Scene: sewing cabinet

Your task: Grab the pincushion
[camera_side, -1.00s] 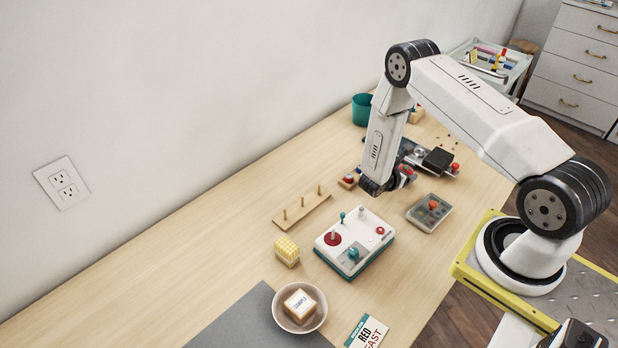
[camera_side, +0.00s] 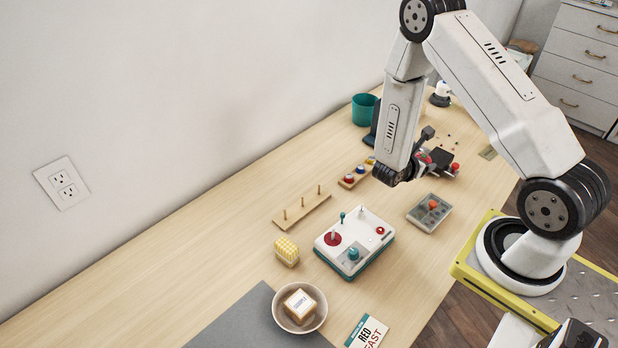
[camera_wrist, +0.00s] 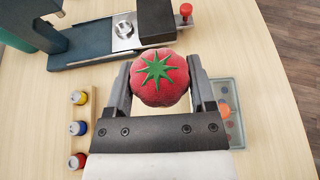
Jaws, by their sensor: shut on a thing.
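The pincushion (camera_wrist: 160,88) is a red tomato shape with a green star-shaped top. In the wrist view it sits between the two fingers of my gripper (camera_wrist: 161,80), which are shut on it from both sides. In the side view my gripper (camera_side: 424,158) is at the end of the lowered arm, near the far part of the table. A small red part of the pincushion (camera_side: 422,161) shows there, partly hidden by the gripper. Whether the pincushion touches the table is hard to tell, but it appears raised.
A dark press-like tool (camera_wrist: 110,38) stands just beyond the gripper. A rack of small spools (camera_wrist: 78,128) is at left and a grey compartment box (camera_side: 430,212) at right. A white board with knobs (camera_side: 354,242), a peg rack (camera_side: 302,209) and a teal cup (camera_side: 364,109) also stand on the table.

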